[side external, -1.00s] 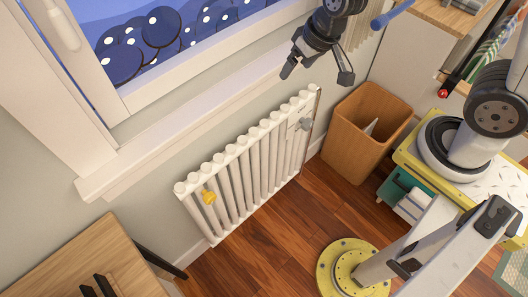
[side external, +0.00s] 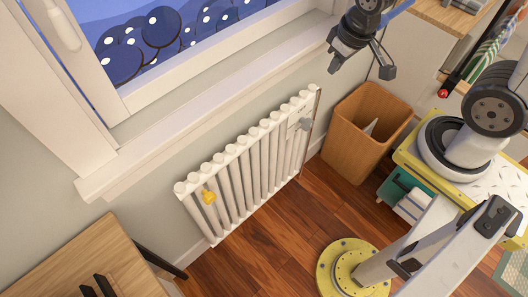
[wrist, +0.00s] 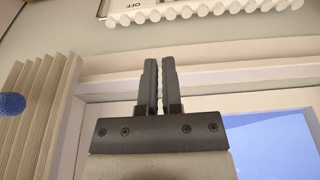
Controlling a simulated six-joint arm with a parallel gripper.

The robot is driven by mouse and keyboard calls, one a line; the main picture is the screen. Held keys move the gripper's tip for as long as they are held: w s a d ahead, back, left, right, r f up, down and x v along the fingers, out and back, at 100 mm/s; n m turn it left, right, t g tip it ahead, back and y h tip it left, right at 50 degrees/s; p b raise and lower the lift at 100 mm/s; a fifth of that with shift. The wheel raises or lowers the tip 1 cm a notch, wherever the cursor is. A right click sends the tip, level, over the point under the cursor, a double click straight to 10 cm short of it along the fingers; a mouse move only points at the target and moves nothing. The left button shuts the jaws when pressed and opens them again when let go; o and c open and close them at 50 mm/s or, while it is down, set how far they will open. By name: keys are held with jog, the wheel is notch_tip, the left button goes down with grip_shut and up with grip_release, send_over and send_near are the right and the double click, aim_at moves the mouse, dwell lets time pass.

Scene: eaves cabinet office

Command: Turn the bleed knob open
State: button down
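A white ribbed radiator (side external: 250,160) stands against the wall under the window. A grey knob (side external: 306,124) sits beside a small plate at its right end, and a yellow fitting (side external: 208,197) is on its left end. I cannot tell which is the bleed knob. In the wrist view the radiator's scalloped top (wrist: 205,12) shows at the upper edge, with a plate (wrist: 133,5) reading "OFF" partly cut off. My gripper (wrist: 159,62) is empty, its fingers close together with a narrow gap. In the side view my gripper (side external: 335,62) is above the radiator's right end, apart from it.
The window sill (side external: 215,111) juts out over the radiator. A brown bin (side external: 355,140) stands to the radiator's right. A wooden table (side external: 80,262) is at lower left.

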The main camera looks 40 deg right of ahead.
jog(key=shift+w+v, duration=0.5)
jog(key=shift+v, duration=1.8)
jog(key=w+a+f+n+t+y, duration=0.1)
jog(key=w+a+n+t+y, duration=0.15)
jog(key=a+n, duration=0.4)
jog(key=w+a+f+n+t+y, duration=0.1)
jog(key=w+a+n+t, duration=0.2)
jog(key=a+n, duration=0.4)
jog(key=s+a+r+n+t+y, duration=0.1)
jog(key=s+a+n+t+y, duration=0.15)
jog(key=a+n, duration=0.55)
jog(key=s+a+r+n+t+y, duration=0.1)
jog(key=s+a+n+t, duration=0.15)
jog(key=a+n, duration=0.45)
send_near(209, 197)
notch_tip(209, 197, down, 3)
jog(key=shift+s+t+h, duration=0.2)
jog(key=shift+t+h, duration=0.1)
jog(key=shift+t, duration=0.05)
jog(key=shift+w, duration=0.1)
jog(key=w, duration=0.6)
jog(key=shift+w, duration=0.4)
